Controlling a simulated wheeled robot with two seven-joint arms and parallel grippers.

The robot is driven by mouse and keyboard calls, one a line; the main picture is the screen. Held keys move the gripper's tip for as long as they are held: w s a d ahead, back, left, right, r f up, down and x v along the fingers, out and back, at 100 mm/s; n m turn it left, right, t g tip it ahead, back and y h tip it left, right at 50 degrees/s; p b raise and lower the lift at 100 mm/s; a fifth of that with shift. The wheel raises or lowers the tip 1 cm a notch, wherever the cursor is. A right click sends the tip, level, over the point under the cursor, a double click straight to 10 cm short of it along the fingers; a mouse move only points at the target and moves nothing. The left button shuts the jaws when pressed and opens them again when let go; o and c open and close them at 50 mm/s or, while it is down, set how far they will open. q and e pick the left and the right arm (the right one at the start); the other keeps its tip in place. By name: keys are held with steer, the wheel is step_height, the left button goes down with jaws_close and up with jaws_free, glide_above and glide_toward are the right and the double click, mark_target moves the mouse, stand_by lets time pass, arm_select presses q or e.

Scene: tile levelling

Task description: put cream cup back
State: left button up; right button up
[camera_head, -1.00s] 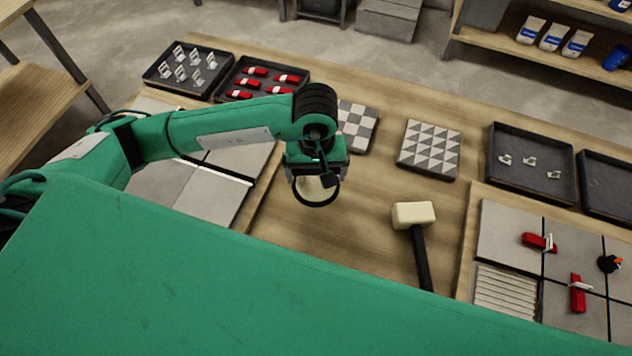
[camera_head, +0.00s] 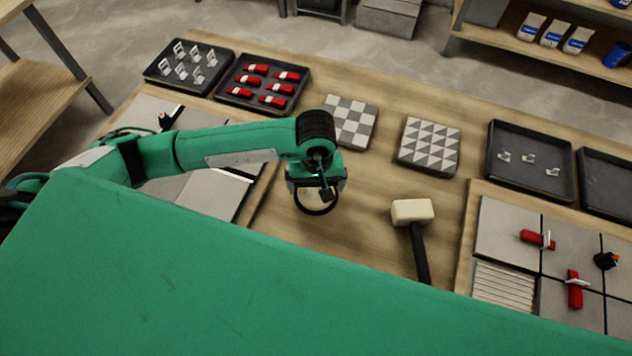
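My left gripper (camera_head: 316,186) hangs over the wooden table near the middle of the view, pointing down. A pale cream round shape with a dark ring, likely the cream cup (camera_head: 307,199), shows directly under it. The gripper and wrist hide most of this shape. I cannot tell whether the fingers are closed on it or whether it touches the table. My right gripper is out of view.
A cream-headed mallet (camera_head: 413,212) lies right of the gripper. Two patterned tiles (camera_head: 350,121) (camera_head: 429,146) lie behind. Trays of white clips (camera_head: 187,66) and red wedges (camera_head: 262,83) stand back left; another clip tray (camera_head: 531,162) stands right. Tile panels flank the clear wood.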

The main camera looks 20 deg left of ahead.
arm_select(q)
steer(key=shift+r, duration=0.1)
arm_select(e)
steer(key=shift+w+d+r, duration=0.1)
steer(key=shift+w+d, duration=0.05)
arm_select(q)
steer(key=shift+r, duration=0.45)
step_height(320, 180, up, 7)
steer(key=shift+w+r+b, duration=0.1)
steer(key=shift+b, duration=0.45)
steer(key=shift+r, duration=2)
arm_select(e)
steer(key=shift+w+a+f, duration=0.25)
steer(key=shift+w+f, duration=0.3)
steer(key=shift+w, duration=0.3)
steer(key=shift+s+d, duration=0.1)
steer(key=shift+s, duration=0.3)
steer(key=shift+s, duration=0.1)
